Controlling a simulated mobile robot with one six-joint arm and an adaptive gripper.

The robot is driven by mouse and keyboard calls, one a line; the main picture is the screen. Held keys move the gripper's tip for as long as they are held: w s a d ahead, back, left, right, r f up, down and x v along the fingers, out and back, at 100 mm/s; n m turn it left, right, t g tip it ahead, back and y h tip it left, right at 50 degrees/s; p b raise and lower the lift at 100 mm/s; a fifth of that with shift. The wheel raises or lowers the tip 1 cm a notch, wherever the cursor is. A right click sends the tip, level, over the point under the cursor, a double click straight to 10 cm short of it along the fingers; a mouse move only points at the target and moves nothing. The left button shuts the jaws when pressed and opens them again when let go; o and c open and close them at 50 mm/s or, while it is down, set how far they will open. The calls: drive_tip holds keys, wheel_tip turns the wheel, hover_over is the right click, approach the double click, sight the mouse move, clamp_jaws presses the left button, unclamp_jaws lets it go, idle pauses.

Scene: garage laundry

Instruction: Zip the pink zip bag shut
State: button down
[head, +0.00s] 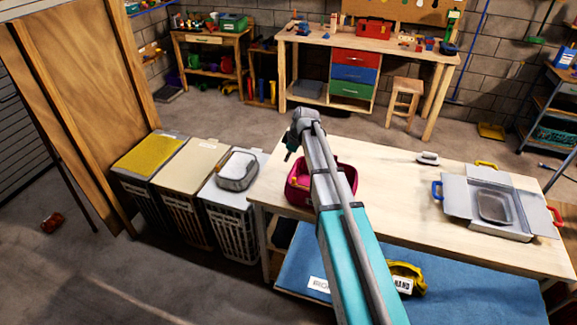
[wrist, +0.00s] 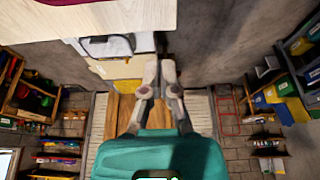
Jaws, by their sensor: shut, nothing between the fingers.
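A deep pink object (head: 300,187), which looks like the pink zip bag, is on the left end of the wooden table. My arm crosses in front of its middle, so its zip and slider cannot be made out. A sliver of pink (wrist: 75,1) also shows at the top edge of the wrist view. My gripper (head: 289,154) is above and a little left of the pink object in the head view, apart from it. In the wrist view my gripper (wrist: 160,65) has its fingertips together, with nothing held.
Left of the table (head: 400,180) stand several laundry hampers, one with a grey basket (head: 238,170) on top. An iron (head: 428,158) and an open grey box (head: 455,195) with coloured handles are on the table's right half. A blue cloth (head: 450,292) lies in front, lower down.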

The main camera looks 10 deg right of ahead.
sight(294, 181)
drive_tip(key=shift+b+x, duration=4.65)
drive_tip(key=shift+x, duration=0.35)
drive_tip(key=shift+s+d+r, duration=0.1)
drive_tip(key=shift+s+d, duration=0.45)
drive_tip(key=shift+d, duration=0.3)
drive_tip(key=shift+s+d+r, duration=0.1)
drive_tip(key=shift+s+d, duration=0.4)
drive_tip(key=shift+d, duration=0.35)
drive_tip(key=shift+s, duration=0.1)
